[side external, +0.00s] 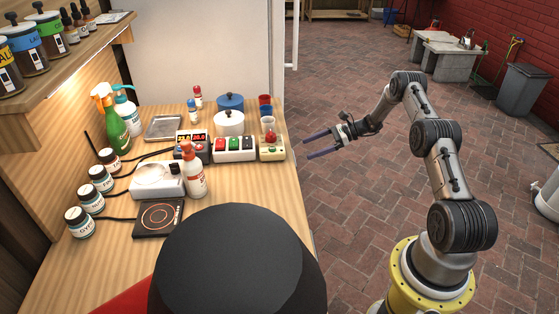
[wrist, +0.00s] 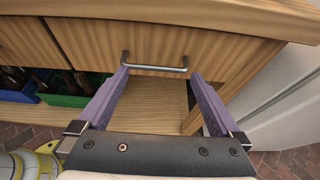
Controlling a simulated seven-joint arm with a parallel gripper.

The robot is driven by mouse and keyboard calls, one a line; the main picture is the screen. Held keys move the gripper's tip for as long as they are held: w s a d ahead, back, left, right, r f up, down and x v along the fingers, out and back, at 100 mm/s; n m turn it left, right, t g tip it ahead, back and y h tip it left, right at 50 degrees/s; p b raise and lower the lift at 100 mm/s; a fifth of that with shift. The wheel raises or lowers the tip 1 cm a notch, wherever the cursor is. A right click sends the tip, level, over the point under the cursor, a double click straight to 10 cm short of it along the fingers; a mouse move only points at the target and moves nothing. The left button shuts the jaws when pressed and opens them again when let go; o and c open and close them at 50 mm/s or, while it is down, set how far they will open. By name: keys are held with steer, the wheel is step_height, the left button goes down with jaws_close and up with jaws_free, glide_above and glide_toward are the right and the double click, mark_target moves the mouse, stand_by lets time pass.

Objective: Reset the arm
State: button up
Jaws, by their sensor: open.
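My gripper (side external: 307,145) is open and empty in the side external view. It is held out to the right of the wooden workbench (side external: 248,200), apart from it, over the brick floor. My arm bends up and back from it to a yellow base. In the wrist view my gripper (wrist: 155,80) shows two purple fingers spread wide. A metal drawer handle (wrist: 155,66) on the wooden bench front lies between and just beyond the fingertips. I cannot tell whether the fingertips touch it.
A large black rounded object (side external: 235,262) blocks the near view. The brick floor is clear around my gripper.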

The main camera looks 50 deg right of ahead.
steer(key=v, duration=0.7)
steer(key=w+a+r+n+g, duration=0.1)
steer(key=w+a+r+n, duration=0.25)
steer(key=a+r, duration=0.4)
steer(key=w+a+r+n+g, duration=0.15)
steer(key=w+a+r, duration=0.25)
steer(key=r, duration=0.6)
steer(key=s+a+r+n+g, duration=0.1)
steer(key=s+a+r+n, duration=0.1)
steer(key=a+r, duration=0.35)
steer(key=s+a+r+n+g+h, duration=0.1)
steer(key=s+a+r+n, duration=0.25)
steer(key=a, duration=0.25)
steer(key=s+a+r+n+g, duration=0.1)
steer(key=s+a+r+n, duration=0.1)
steer(key=a+r, duration=0.35)
steer(key=s+a+r+n+h, duration=0.15)
steer(key=s+a+n, duration=0.3)
steer(key=s, duration=0.45)
steer(key=s+a+r+n+h, duration=0.1)
steer(key=s+a+n+h, duration=0.3)
steer(key=s, duration=0.6)
steer(key=s+d+f+n+t+h, duration=0.1)
steer(key=s+d+f+n+h, duration=0.2)
steer(key=s+f+n, duration=0.3)
steer(key=s+d+f, duration=0.1)
steer(key=s+f, duration=0.1)
steer(key=shift+s+t, duration=0.3)
steer(key=shift+t, duration=0.05)
steer(key=shift+d, duration=0.15)
